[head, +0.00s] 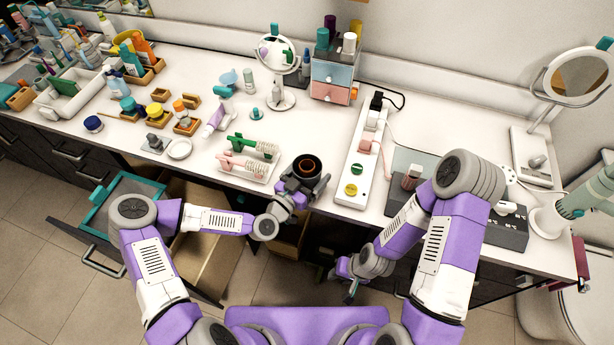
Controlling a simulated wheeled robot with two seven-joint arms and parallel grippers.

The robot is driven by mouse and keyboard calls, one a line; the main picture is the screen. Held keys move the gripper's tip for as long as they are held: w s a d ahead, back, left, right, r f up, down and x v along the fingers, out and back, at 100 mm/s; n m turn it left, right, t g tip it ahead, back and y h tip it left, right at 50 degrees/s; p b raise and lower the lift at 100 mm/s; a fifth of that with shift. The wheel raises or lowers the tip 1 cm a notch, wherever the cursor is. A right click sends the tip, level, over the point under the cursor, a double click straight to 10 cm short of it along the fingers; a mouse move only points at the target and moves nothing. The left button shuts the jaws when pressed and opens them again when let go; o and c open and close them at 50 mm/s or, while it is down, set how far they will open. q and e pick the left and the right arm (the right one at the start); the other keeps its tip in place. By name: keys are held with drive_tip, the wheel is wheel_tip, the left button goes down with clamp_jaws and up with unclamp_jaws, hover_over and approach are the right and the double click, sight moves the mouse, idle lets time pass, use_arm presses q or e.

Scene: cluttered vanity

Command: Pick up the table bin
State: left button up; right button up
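The table bin appears to be the small dark round container with an orange-brown inner rim (306,166), upright at the front edge of the white counter. My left gripper (303,187) is at its near side, with its fingers close around the lower part of the bin. I cannot tell whether they press on it or whether the bin's base rests on the counter. My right gripper (347,280) hangs low in front of the cabinet, below the counter edge and away from the bin. Its fingers are too small and dark to read.
A rack with green and pink pieces (249,160) stands left of the bin. A white power strip (352,170) lies to its right. A round mirror (275,52) and a small drawer unit (333,78) stand behind. An open drawer (122,205) juts out at left.

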use_arm(q)
drive_tip(key=c, duration=0.3)
drive_tip(key=shift+r, duration=0.1)
wheel_tip(320, 180, up, 10)
drive_tip(key=shift+f+p, duration=0.1)
drive_tip(key=shift+p, duration=1)
